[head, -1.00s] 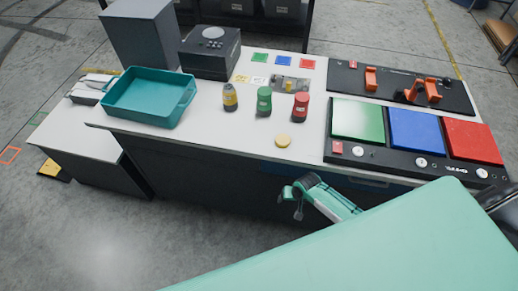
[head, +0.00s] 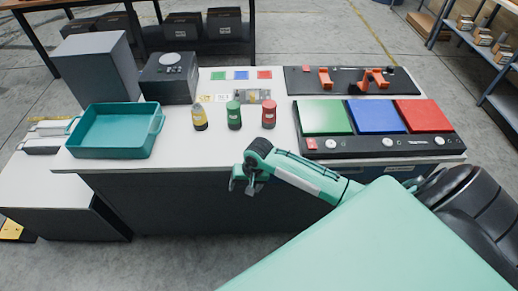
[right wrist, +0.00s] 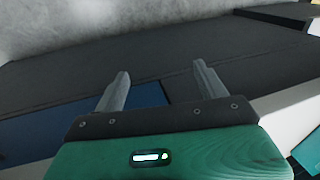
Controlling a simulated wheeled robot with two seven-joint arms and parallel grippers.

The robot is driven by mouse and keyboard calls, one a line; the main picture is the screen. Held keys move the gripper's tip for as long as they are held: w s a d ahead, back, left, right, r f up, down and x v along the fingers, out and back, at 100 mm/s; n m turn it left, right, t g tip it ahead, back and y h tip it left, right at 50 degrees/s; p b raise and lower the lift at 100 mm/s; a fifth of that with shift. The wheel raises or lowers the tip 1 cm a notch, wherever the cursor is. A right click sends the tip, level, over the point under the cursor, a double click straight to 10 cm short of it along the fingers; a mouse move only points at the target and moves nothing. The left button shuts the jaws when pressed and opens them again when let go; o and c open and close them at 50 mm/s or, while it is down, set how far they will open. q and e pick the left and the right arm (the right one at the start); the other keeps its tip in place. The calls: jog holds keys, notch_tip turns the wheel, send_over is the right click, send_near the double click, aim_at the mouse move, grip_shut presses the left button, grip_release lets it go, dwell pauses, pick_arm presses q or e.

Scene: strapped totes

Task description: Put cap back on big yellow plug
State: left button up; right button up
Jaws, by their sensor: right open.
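A yellow-banded plug (head: 200,118) with a dark lower part stands upright on the white table, left of a green plug (head: 234,115) and a red plug (head: 269,114). The round yellow cap seen earlier on the table in front of the plugs does not show now; my right arm covers about that spot. My right gripper (head: 243,183) hangs in front of the table's near edge, apart from the plugs. In the right wrist view its two fingers (right wrist: 160,78) are spread with nothing between them. My left gripper is out of view.
A teal tray (head: 82,152) stands at the table's left, with a dark box (head: 168,82) behind it. At right are a panel with green, blue (head: 376,118) and red pads and a black board (head: 296,79) with orange parts. Small coloured squares lie behind the plugs.

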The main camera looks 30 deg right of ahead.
notch_tip(320, 180, up, 10)
jog(key=s+a+g, duration=0.1)
jog(key=s, duration=0.1)
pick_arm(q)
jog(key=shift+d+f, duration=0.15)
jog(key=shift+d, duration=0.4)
pick_arm(e)
jog(key=w+d+r+m+g, duration=0.1)
jog(key=w+d+r+m, duration=0.8)
jog(key=d, duration=0.5)
notch_tip(320, 180, up, 3)
jog(key=shift+w+f+m, duration=0.1)
jog(key=shift+w+m, duration=0.1)
jog(key=shift+m, duration=0.1)
jog(key=shift+d, duration=0.1)
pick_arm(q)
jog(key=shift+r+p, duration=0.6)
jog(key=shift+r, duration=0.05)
pick_arm(e)
jog(key=f, duration=0.3)
jog(key=a+f, duration=0.1)
jog(key=f, duration=0.4)
jog(key=shift+s+a+f, duration=0.15)
jog(key=shift+f, duration=0.15)
